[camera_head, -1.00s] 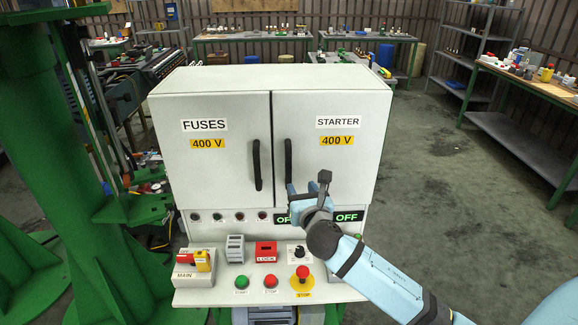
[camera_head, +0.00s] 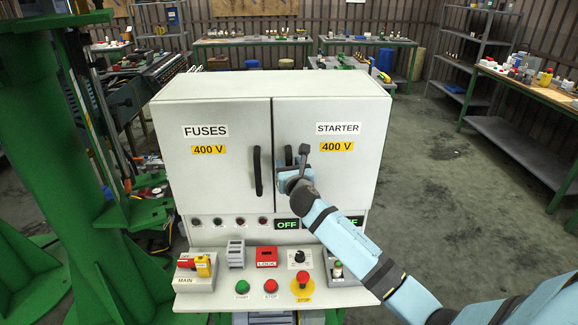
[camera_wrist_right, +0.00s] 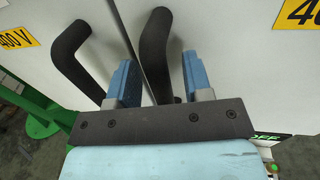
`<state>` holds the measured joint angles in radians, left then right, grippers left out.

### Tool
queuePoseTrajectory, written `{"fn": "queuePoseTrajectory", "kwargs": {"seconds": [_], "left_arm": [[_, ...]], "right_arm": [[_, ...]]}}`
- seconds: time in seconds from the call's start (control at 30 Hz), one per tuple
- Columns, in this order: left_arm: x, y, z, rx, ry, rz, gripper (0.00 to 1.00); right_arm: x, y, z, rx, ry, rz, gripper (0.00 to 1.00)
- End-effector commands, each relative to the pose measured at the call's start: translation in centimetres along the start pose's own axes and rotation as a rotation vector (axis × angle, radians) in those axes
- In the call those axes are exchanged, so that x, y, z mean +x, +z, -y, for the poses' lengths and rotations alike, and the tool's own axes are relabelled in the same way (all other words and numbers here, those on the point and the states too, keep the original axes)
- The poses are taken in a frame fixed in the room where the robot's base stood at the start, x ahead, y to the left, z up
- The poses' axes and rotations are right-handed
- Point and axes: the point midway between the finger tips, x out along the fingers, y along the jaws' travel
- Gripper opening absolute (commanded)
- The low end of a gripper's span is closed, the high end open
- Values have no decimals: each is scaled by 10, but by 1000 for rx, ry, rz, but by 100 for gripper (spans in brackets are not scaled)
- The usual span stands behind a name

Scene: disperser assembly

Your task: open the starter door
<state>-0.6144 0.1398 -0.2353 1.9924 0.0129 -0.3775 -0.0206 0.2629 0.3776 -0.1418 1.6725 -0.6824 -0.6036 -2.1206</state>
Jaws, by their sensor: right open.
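The starter door (camera_head: 355,180) is the right door of the grey cabinet and looks closed, flush beside the fuses door (camera_head: 215,185). Its black handle (camera_head: 288,154) is partly hidden by my right gripper (camera_head: 290,166), which is in front of it. In the right wrist view, the starter handle (camera_wrist_right: 154,45) stands between the two blue fingers of the open right gripper (camera_wrist_right: 160,68). Whether the fingers touch it I cannot tell. My left gripper is out of view.
The fuses handle (camera_head: 257,171) is close by on the left; it also shows in the right wrist view (camera_wrist_right: 72,55). Below is a control panel (camera_head: 215,301) with a red stop button (camera_head: 303,274). A green column (camera_head: 35,150) stands left. The floor at right is clear.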

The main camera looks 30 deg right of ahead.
Motion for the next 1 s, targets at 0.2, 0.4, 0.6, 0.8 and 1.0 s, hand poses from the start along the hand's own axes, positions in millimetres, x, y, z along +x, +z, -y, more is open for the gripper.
{"fn": "queuePoseTrajectory", "kwargs": {"seconds": [0.2, 0.4, 0.6, 0.8, 1.0], "left_arm": [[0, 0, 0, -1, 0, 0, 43], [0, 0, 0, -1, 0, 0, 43], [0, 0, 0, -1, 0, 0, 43], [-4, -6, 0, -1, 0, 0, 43], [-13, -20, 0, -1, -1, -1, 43]], "right_arm": [[0, 0, 0, 0, 0, 0, 46], [0, 0, 0, 0, 0, 0, 7], [0, 0, 0, 0, 1, 0, 0], [-9, 2, 0, -2, 32, 0, 0], [-38, 3, 3, -7, 129, -3, 0]]}}
